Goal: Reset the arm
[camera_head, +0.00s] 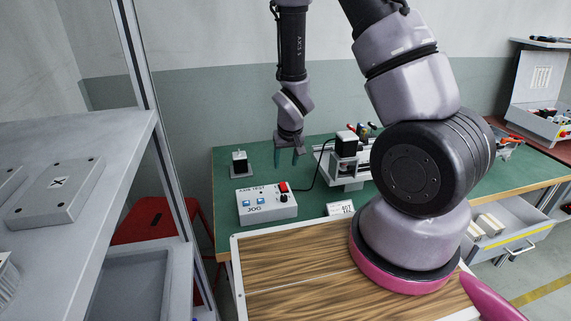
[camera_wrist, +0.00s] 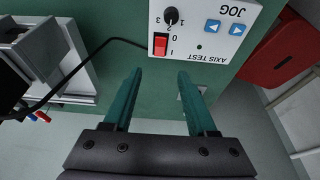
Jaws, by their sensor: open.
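My gripper (camera_head: 288,157) hangs from my arm above the green workbench, pointing down, with its two green fingers apart and nothing between them. In the wrist view the open fingers (camera_wrist: 160,90) reach over bare green surface beside the control box. The white control box (camera_head: 266,202) marked AXIS TEST and JOG lies in front of my gripper, with blue arrow buttons, a red switch and a black knob. In the wrist view the box (camera_wrist: 205,28) shows its knob, red rocker switch and blue buttons.
A gantry axis (camera_head: 345,165) with a motor stands right of my gripper, cabled to the box. A small motor block (camera_head: 239,163) stands at the left. A grey shelf (camera_head: 100,165) and red stool (camera_head: 150,223) are further left. An open drawer (camera_head: 510,240) juts out at right.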

